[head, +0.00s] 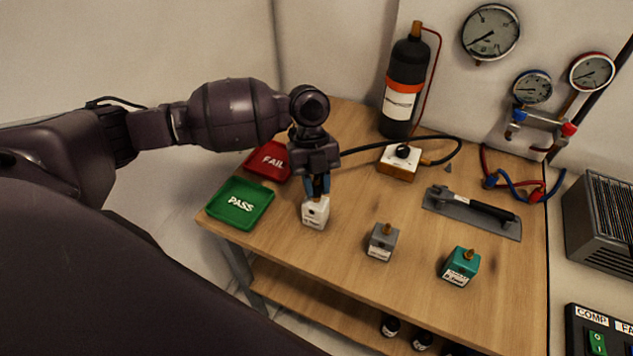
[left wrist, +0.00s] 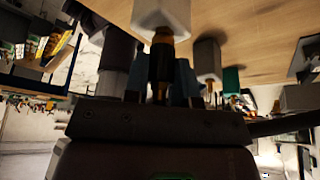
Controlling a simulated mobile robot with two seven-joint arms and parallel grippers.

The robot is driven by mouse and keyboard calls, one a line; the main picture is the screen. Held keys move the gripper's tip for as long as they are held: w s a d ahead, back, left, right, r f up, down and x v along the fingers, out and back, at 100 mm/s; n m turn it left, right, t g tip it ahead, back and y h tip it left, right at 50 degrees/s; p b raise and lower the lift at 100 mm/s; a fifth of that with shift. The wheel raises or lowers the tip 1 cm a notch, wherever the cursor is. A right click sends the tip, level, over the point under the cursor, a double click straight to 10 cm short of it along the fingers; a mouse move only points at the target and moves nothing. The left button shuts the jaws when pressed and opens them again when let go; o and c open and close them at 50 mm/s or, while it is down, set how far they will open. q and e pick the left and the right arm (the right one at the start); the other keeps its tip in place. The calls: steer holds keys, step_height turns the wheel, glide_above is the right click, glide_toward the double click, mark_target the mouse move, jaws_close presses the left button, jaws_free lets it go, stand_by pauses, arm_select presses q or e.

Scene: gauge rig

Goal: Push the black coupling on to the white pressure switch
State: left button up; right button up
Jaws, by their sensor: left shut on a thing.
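The white pressure switch (head: 314,214) stands upright on the near left part of the wooden table; it also shows at the top of the left wrist view (left wrist: 160,14). Its brass fitting (left wrist: 163,35) points toward my left gripper. My left gripper (head: 317,187) is directly above the switch, its blue fingers shut on the black coupling (left wrist: 160,65). The coupling is in line with the brass fitting and meets it end to end; I cannot tell how far it is over it. In the head view the fingers largely hide the coupling. My right gripper is not in view.
A green PASS tray (head: 240,204) and a red FAIL tray (head: 268,161) lie left. Grey (head: 382,242) and teal (head: 460,267) switches stand right. A black hose (head: 440,138) runs from the gripper past the white knob box (head: 398,163). A black cylinder (head: 405,85) stands behind.

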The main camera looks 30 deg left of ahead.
arm_select(q)
steer(key=shift+f, duration=0.2)
stand_by(0.6)
steer(key=o, duration=1.3)
steer(key=shift+r, duration=0.1)
steer(key=v, duration=1)
steer(key=shift+r, duration=0.3)
